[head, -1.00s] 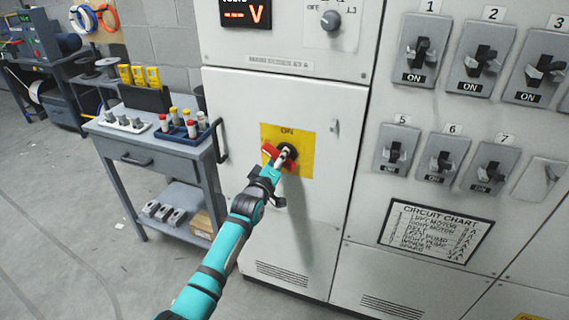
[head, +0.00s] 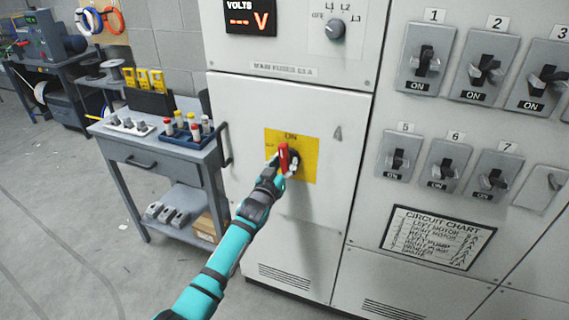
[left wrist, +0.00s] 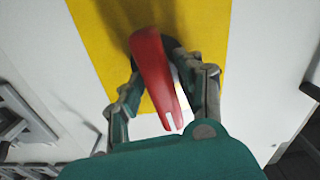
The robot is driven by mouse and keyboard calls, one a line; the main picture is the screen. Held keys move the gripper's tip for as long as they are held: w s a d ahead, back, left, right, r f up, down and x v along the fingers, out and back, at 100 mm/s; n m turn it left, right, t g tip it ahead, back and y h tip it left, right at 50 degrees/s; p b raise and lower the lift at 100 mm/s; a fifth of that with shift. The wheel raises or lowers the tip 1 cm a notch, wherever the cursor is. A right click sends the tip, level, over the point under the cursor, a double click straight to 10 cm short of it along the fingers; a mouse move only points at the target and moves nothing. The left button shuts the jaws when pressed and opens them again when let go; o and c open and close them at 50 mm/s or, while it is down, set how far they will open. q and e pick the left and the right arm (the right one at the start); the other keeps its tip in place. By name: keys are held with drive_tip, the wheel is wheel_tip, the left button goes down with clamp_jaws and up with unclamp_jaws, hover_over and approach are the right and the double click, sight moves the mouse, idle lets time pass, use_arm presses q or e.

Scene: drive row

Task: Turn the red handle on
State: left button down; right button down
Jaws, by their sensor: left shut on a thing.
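The red handle (head: 283,157) sits on a dark round hub on a yellow plate (head: 309,165) on the cabinet door. It stands close to upright in the head view, below the ON label (head: 291,136). My left gripper (head: 280,168) reaches it from below and is shut on the handle. In the left wrist view the red handle (left wrist: 153,70) lies between the two fingers of my left gripper (left wrist: 165,85), with the yellow plate (left wrist: 100,40) behind. The fingers hide part of the hub. My right gripper is not in view.
Breaker switches (head: 425,62) marked ON fill the panel to the right, above a circuit chart (head: 437,237). A display reading volts (head: 250,18) and a selector knob (head: 334,29) are above. A grey cart (head: 165,160) stands left of the cabinet; floor is open in front.

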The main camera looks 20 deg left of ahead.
use_arm(q)
drive_tip(key=shift+m, duration=0.7)
drive_tip(key=c, duration=1.1)
unclamp_jaws()
drive_tip(key=s, duration=1.2)
drive_tip(key=shift+a, duration=0.15)
drive_tip(key=shift+f, duration=0.1)
